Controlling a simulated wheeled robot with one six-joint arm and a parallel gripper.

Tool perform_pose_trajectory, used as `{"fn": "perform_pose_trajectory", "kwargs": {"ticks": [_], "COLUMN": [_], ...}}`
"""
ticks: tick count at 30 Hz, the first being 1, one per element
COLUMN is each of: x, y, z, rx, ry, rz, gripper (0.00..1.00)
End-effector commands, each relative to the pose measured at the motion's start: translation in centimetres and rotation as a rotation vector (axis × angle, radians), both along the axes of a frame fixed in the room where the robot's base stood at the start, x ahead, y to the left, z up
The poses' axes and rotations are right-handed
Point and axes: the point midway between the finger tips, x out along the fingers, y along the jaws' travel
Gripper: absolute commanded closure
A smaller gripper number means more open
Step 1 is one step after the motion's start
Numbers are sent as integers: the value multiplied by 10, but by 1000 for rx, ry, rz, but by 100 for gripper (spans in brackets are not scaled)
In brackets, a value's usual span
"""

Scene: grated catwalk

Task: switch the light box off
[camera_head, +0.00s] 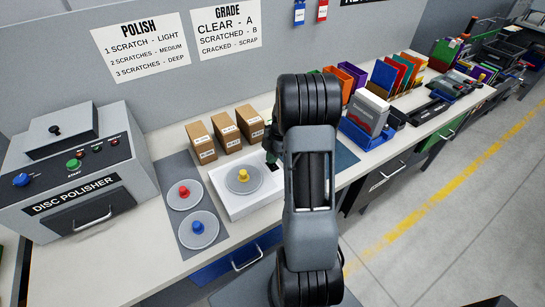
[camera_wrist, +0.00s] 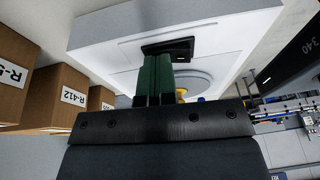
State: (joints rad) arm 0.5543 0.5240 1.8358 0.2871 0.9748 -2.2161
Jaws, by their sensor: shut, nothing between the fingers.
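The light box (camera_head: 234,207) is a low white box on the bench, and a grey disc with a yellow knob (camera_head: 243,177) lies on its top. I cannot tell whether its panel glows. In the wrist view the light box (camera_wrist: 105,38) fills the upper middle, with a black switch (camera_wrist: 180,46) set in its top face. My gripper (camera_wrist: 158,62) has green fingers, shut together and empty. Their tips are at the switch and cover part of it; I cannot tell whether they touch it. In the head view my arm hides much of the gripper.
Three brown cartons (camera_head: 228,136) stand behind the light box; they are close on the left in the wrist view (camera_wrist: 58,98). A grey mat (camera_head: 180,160) with red-knobbed and blue-knobbed discs lies left, beside the disc polisher (camera_head: 75,170). A blue holder (camera_head: 362,135) stands right.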

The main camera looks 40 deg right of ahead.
Motion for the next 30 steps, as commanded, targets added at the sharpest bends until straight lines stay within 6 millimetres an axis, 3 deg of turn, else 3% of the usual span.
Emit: {"fn": "perform_pose_trajectory", "kwargs": {"ticks": [10,22,26,30], "x": [-14,-15,-14,-11], "y": [0,0,1,2], "z": [2,5,17,43], "rx": [1,1,1,0], "ry": [2,0,0,-1], "rz": [-4,-2,-1,3], "gripper": [100,100,100,100]}}
